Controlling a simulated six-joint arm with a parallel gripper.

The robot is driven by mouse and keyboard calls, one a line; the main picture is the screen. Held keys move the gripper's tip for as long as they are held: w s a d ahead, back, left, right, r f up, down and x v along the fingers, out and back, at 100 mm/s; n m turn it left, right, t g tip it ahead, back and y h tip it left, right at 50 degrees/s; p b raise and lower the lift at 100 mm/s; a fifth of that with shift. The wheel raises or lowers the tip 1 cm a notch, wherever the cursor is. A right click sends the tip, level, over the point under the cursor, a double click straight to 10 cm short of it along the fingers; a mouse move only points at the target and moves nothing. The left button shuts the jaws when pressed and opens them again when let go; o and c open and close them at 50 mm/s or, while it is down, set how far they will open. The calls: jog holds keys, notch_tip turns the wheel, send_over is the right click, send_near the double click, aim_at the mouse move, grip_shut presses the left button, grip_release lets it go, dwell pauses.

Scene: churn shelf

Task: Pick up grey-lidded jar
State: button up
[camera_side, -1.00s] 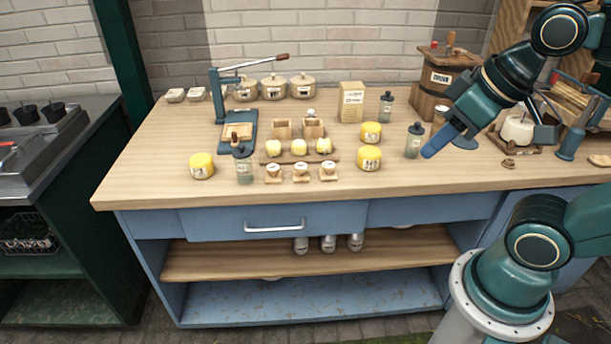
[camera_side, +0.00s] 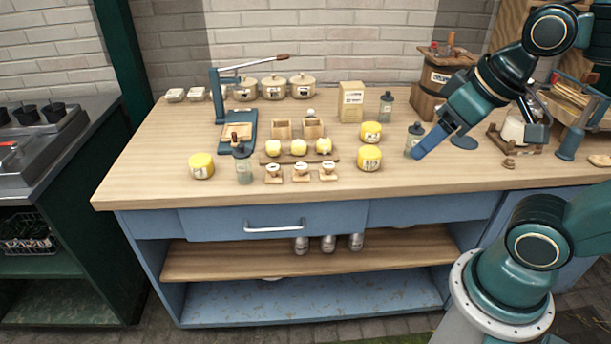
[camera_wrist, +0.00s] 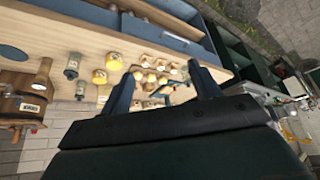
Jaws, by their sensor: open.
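Three small glass jars with grey lids stand on the workbench. One (camera_side: 411,146) is at the right of the middle, beside my gripper's blue fingers; it also shows in the wrist view (camera_wrist: 71,68). Another (camera_side: 386,108) is farther back, also in the wrist view (camera_wrist: 81,91). The third (camera_side: 244,171) is at the left front. My gripper (camera_side: 417,153) is open and empty above the bench; in the side view its fingertips overlap the base of the nearest jar, and contact cannot be told. In the wrist view no jar is between the fingers (camera_wrist: 161,73).
Yellow tubs (camera_side: 369,159) stand left of the nearest jar, with a carton (camera_side: 351,101) behind. A wooden churn (camera_side: 428,85) is at the back right. A tray of yellow-topped cups (camera_side: 299,158) and a blue press (camera_side: 216,98) are farther left. The front bench strip is mostly clear.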

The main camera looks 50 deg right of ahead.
jog(key=w+d+f+m+h, duration=0.2)
jog(key=w+d+f+m, duration=0.1)
jog(key=w+d+m, duration=0.25)
jog(key=m+g+h, duration=0.3)
jog(key=m+h, duration=0.5)
send_near(414, 137)
jog(key=d+f+h, duration=0.1)
jog(key=d, duration=0.1)
jog(key=d+f+t+h, duration=0.1)
jog(key=d+f, duration=0.1)
jog(key=shift+w+d+f+m, duration=0.1)
jog(key=shift+w+f+m, duration=0.1)
jog(key=shift+m, duration=0.05)
jog(key=shift+w+d+f+t+h, duration=0.1)
jog(key=shift+d+f+t+h, duration=0.1)
jog(key=shift+f, duration=0.15)
jog(key=shift+w+d+f+t+h, duration=0.1)
jog(key=shift+f+t, duration=0.1)
jog(key=shift+f, duration=0.15)
jog(key=shift+x, duration=0.8)
